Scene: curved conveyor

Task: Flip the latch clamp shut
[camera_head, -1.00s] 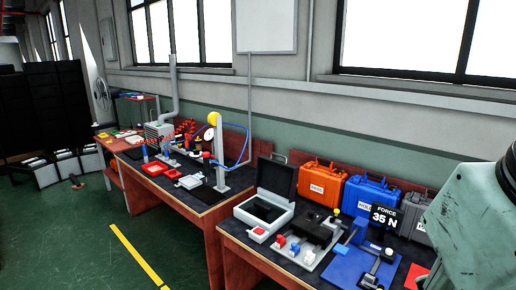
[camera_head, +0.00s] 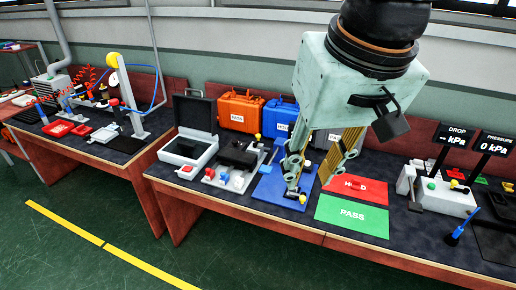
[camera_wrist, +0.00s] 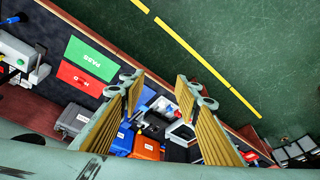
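The blue base plate (camera_head: 268,189) lies on the bench, partly behind my gripper. Earlier, a grey lever mechanism that looks like the latch clamp stood on this plate. My gripper now covers that spot, so I cannot tell the lever's position. A small yellow knob (camera_head: 302,199) shows at the plate's front right. My gripper (camera_head: 314,184) points down in front of the plate. In the wrist view, its two ribbed fingers (camera_wrist: 166,92) are spread wide with nothing between them. A blue patch of the plate (camera_wrist: 147,96) shows between them.
Orange (camera_head: 240,110) and blue (camera_head: 280,118) cases stand behind. A red HOLD mat (camera_head: 352,189) and green PASS mat (camera_head: 350,215) lie to the right. A grey fixture with red and white blocks (camera_head: 222,180) stands left. The floor in front is clear.

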